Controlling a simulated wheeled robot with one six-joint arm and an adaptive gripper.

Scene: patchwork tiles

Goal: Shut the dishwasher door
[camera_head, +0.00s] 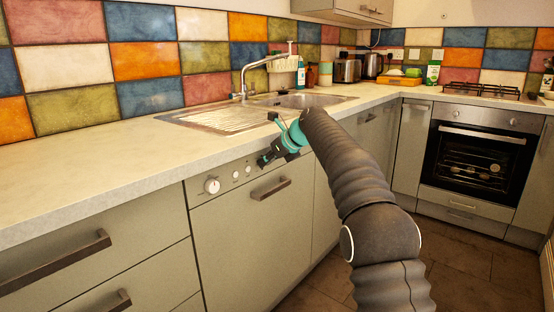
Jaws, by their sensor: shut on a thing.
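The dishwasher door (240,235) is the grey-green front under the counter, left of my arm. It stands upright and looks flush, or nearly flush, with the cabinet fronts beside it. It has a dark bar handle (270,188). A round white knob (212,186) and small buttons are on the panel at the top. My gripper (264,160), dark with a teal part, is at the right part of this panel, above the handle. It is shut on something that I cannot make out. I cannot tell whether the fingertips touch the panel.
The counter (90,175) runs above, with a sink (235,115) and tap behind my gripper. Drawers with dark handles (55,262) are at the left. An oven (475,160) stands at the far right. The tiled floor (460,260) is clear at the right.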

